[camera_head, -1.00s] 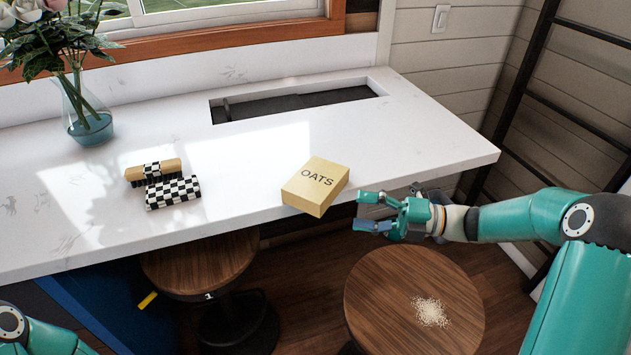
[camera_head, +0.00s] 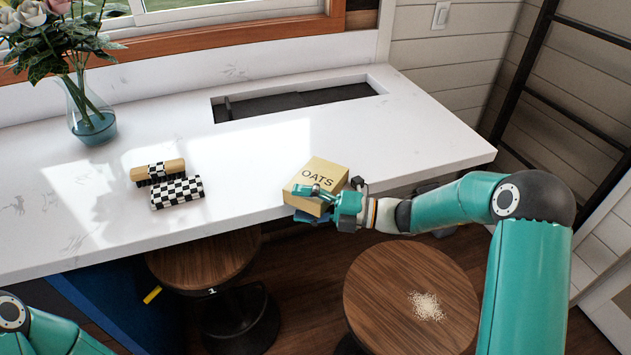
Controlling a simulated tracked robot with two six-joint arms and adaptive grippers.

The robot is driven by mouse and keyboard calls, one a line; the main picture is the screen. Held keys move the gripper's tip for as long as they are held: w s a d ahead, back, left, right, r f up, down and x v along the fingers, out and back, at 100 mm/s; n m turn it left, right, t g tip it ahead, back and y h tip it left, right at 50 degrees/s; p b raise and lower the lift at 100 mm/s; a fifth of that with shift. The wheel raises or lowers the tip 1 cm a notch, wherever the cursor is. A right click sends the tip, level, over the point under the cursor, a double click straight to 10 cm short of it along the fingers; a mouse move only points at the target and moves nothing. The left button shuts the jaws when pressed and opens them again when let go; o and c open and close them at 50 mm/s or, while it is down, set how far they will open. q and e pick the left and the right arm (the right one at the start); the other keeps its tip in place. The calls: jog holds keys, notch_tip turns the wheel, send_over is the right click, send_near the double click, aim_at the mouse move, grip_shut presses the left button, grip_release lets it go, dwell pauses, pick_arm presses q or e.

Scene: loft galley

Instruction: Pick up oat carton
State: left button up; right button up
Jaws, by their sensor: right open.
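The oat carton (camera_head: 322,172) is a tan box marked OATS, lying at the front edge of the white counter. My right gripper (camera_head: 309,203) is at the carton's near right side, with its fingers open. One finger shows over the carton's front part and the other lower, near the counter edge. Part of the carton is hidden behind the gripper, and I cannot tell whether the fingers touch it. Of my left arm, only a teal part shows at the bottom left corner; its gripper is out of view.
On the counter (camera_head: 240,160) are a brush (camera_head: 158,171), a checkered block (camera_head: 177,192) and a glass vase (camera_head: 93,122) of flowers. A recessed opening (camera_head: 300,98) lies behind the carton. Two round wooden stools stand below; the right stool (camera_head: 390,290) bears a pale spill (camera_head: 426,306).

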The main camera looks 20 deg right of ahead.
jog(key=c, duration=1)
jog(key=shift+c, duration=0.2)
